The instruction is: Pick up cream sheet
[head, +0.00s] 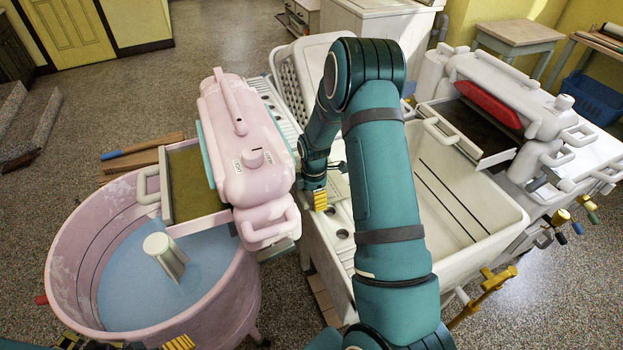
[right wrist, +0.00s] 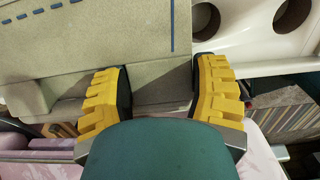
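The cream sheet (right wrist: 100,40) is a beige cloth with a blue dashed line and a solid blue line. It fills the upper left of the right wrist view, and its folded edge runs between my fingers. In the head view only a small pale patch (head: 338,186) that looks like it shows beside my right arm, which hides the rest. My right gripper (right wrist: 162,95) has its yellow fingers well apart, with cloth between them. In the head view it points down (head: 318,198) at the white tub's left side. My left gripper (head: 178,343) shows only partly at the bottom edge.
A pink washer (head: 245,150) with a wringer and a tub of blue water stands left. A white tub (head: 465,200) is right of my arm, with a holed ledge on its left side. A white wringer washer (head: 520,95) stands at the right. A white basket (head: 310,60) is behind.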

